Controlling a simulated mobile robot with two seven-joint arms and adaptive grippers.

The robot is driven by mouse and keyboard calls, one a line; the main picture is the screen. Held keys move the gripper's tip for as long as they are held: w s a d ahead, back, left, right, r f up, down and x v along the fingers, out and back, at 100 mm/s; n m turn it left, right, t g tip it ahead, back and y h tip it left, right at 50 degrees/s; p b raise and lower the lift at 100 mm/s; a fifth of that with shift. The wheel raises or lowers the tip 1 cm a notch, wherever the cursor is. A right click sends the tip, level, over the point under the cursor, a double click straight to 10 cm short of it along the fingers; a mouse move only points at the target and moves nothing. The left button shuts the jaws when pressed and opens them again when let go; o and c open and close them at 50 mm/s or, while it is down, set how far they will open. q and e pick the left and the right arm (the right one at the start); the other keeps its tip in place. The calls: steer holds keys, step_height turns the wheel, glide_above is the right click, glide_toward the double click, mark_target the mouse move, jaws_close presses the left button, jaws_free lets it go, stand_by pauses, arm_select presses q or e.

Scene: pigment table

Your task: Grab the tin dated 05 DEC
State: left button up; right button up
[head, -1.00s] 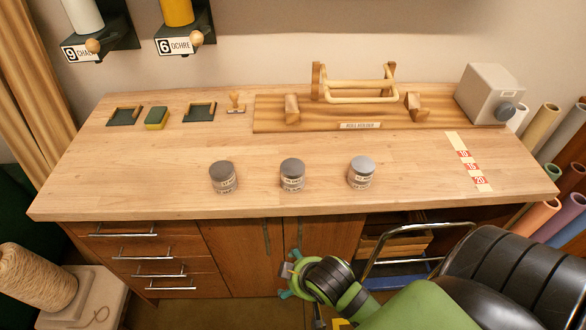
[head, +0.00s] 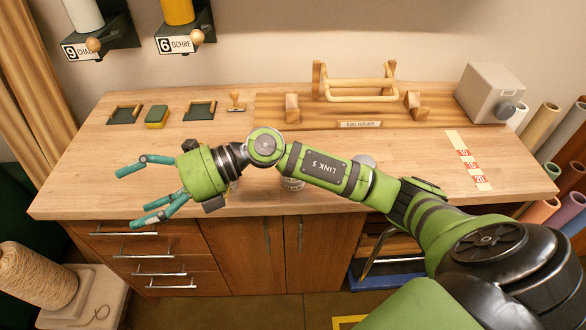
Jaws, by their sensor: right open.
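Three grey-lidded tins stand in a row near the front of the table, largely covered by my right arm. The middle tin (head: 292,184) shows only its lower part below the arm. The right tin (head: 366,160) shows only a bit of lid above the arm. The left tin is almost wholly hidden behind my gripper and wrist. No date can be read, so I cannot tell which tin is 05 DEC. My right gripper (head: 126,198) is open and empty, left of the tins, its fingers pointing left. My left gripper is out of view.
The wooden table (head: 90,180) has a roll holder (head: 358,124) and a grey box (head: 490,93) at the back. A sponge (head: 157,116), small dark trays and a stamp (head: 236,100) lie at the back left. A numbered strip (head: 467,160) lies at the right.

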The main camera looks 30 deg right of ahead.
steer(key=w+d+f+n+g+h, duration=0.1)
steer(key=w+d+f+h, duration=0.1)
steer(key=d+f+h, duration=0.45)
steer(key=w+d+f+n+g+h, duration=0.15)
steer(key=d+h, duration=0.25)
steer(key=d, duration=0.5)
steer(key=d+h, duration=0.2)
steer(key=d, duration=0.3)
steer(key=d+m+h, duration=0.1)
steer(key=d, duration=0.4)
steer(key=d+r+m+h, duration=0.1)
steer(key=d+h, duration=0.1)
steer(key=d, duration=0.3)
steer(key=shift+h, duration=0.35)
steer(key=shift+s+d+f+p, duration=0.1)
steer(key=shift+d+f+p, duration=0.05)
steer(key=shift+f+p, duration=0.15)
steer(key=f+p, duration=0.2)
steer(key=f, duration=0.1)
steer(key=f+p, duration=0.1)
steer(key=f, duration=0.1)
steer(key=shift+s+d+f, duration=0.15)
steer(key=shift+s+d, duration=0.05)
steer(key=shift+d, duration=0.15)
steer(key=shift+f, duration=0.55)
steer(key=c, duration=1.3)
